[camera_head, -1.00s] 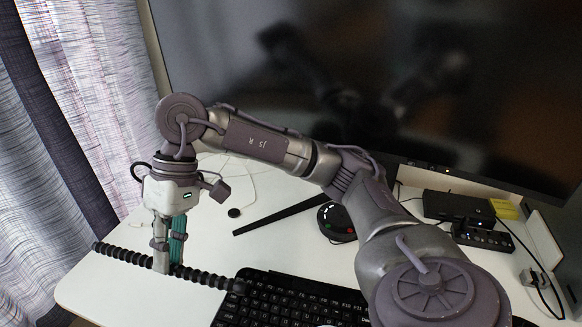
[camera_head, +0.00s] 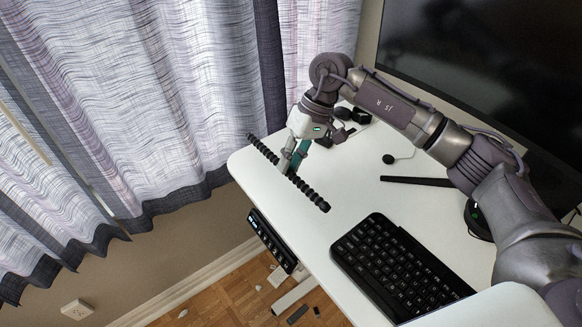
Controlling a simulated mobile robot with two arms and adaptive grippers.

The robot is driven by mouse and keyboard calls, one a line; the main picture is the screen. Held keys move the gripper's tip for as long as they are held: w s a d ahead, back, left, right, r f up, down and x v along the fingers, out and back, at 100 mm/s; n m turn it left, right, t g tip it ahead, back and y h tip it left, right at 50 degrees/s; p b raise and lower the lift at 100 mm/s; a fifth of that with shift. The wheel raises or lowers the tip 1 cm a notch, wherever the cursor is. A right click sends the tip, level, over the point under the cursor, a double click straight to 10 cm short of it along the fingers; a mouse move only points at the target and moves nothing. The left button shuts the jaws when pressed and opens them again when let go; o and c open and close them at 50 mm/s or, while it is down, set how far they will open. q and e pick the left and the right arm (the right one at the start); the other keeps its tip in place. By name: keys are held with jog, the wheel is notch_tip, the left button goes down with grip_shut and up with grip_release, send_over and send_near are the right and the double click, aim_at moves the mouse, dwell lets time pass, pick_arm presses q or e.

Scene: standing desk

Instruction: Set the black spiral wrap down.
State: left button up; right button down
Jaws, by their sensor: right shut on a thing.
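My right gripper (camera_head: 290,170) points down over the left end of the white desk (camera_head: 365,198) and is shut on the black spiral wrap. The black spiral wrap (camera_head: 310,191) is a long ribbed rod that sticks out on both sides of the fingers. It slants from upper left to lower right, with its upper left end near the desk's edge. I cannot tell whether it touches the desk top. The fingers hide its middle. My left gripper is out of view.
A black keyboard (camera_head: 395,265) lies at the desk's front, right of the wrap. A thin black bar (camera_head: 415,181) lies behind it, below the large dark monitor (camera_head: 480,75). A curtain (camera_head: 150,100) hangs left of the desk. The desk between wrap and keyboard is clear.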

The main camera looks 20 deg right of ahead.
notch_tip(320, 180, down, 3)
jog(key=shift+s+f+p, duration=0.1)
jog(key=shift+f+p, duration=0.05)
jog(key=shift+p, duration=0.85)
jog(key=shift+f, duration=0.25)
jog(key=shift+f+b, duration=0.2)
jog(key=shift+b, duration=0.25)
jog(key=c, duration=1.1)
grip_release()
jog(key=shift+r, duration=0.1)
jog(key=shift+o, duration=0.2)
